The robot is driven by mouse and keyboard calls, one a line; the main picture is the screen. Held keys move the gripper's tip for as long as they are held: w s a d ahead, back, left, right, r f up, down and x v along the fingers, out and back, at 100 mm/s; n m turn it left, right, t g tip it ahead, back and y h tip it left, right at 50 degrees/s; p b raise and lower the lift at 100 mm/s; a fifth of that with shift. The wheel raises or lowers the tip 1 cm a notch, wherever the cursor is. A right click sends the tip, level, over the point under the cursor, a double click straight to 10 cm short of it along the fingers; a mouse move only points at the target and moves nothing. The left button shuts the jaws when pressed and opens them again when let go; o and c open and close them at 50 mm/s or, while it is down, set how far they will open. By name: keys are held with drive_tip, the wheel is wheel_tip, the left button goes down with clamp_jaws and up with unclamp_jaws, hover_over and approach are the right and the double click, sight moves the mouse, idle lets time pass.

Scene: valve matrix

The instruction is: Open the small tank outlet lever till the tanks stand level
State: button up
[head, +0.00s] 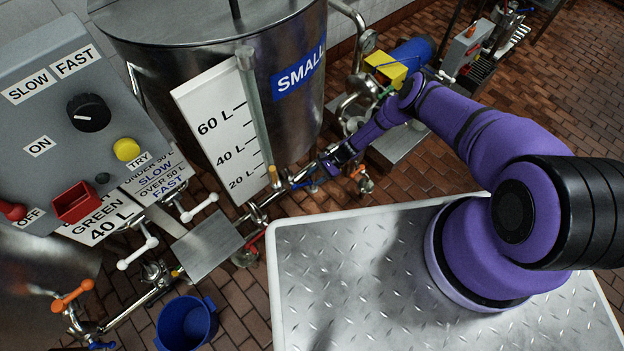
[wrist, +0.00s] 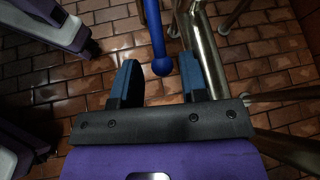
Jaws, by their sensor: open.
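The small tank (head: 215,60) is a steel drum with a blue SMALL label. Its gauge board (head: 215,115) reads 20 to 60 L beside a clear tube; I cannot make out the liquid level. My gripper (head: 335,162) is low, at the pipework right of the gauge. In the wrist view my gripper (wrist: 158,82) is open and empty. A blue lever (wrist: 153,25) with a ball end points into the gap between the fingertips, apparently untouched. It lies beside a steel pipe (wrist: 207,60). No label shows whether this is the outlet lever.
A control panel (head: 55,130) with a black knob stands at left. White-handled levers (head: 138,252), an orange lever (head: 72,296) and a blue bucket (head: 187,322) are low at left. A blue-motored pump (head: 408,55) stands behind my forearm. Brick floor is open at upper right.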

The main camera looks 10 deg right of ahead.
drive_tip(key=v, duration=0.9)
drive_tip(key=shift+c, duration=0.4)
